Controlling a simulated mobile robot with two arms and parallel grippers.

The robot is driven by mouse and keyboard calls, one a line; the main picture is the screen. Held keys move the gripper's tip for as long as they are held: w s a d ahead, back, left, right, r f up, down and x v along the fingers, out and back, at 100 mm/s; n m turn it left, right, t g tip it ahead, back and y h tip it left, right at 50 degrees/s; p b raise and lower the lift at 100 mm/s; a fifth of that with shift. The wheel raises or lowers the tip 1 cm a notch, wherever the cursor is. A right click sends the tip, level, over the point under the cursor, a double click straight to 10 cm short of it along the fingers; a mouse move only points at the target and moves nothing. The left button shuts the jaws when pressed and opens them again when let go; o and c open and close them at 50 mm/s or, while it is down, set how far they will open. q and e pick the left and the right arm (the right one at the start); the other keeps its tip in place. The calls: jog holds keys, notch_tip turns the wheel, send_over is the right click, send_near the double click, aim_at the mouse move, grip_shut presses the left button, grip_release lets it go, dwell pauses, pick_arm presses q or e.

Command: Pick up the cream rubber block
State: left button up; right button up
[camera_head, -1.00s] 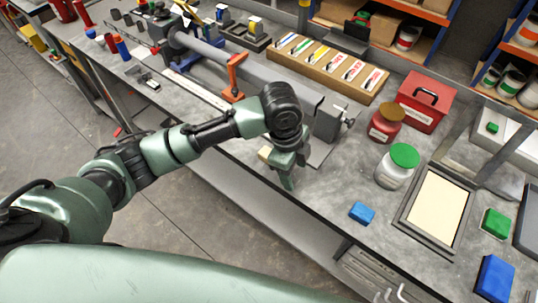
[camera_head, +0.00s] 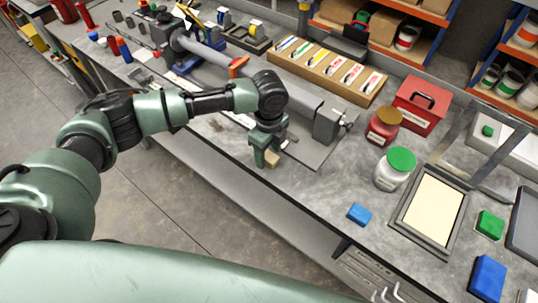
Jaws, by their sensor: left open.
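The cream rubber block (camera_head: 272,161) is small and sits on the grey bench near its front edge, partly hidden by my left gripper. My left gripper (camera_head: 266,158) points down over the block, its green fingers open. One finger stands at the block's left; the block shows at the fingertips. I cannot tell whether the fingers touch it. My right gripper is not in view.
A blue block (camera_head: 360,214), a white jar with green lid (camera_head: 394,169) and a framed cream screen (camera_head: 430,212) lie to the right. A grey machine (camera_head: 327,125) stands just behind the gripper. Bench between gripper and blue block is clear.

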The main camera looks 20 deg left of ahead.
aim_at(269, 156)
pick_arm(q)
jog(key=shift+w+f, duration=0.1)
jog(key=shift+f, duration=0.2)
grip_shut()
jog(key=shift+r, duration=0.15)
notch_tip(269, 156, up, 20)
jog(key=b, duration=0.3)
jog(key=shift+b, duration=0.3)
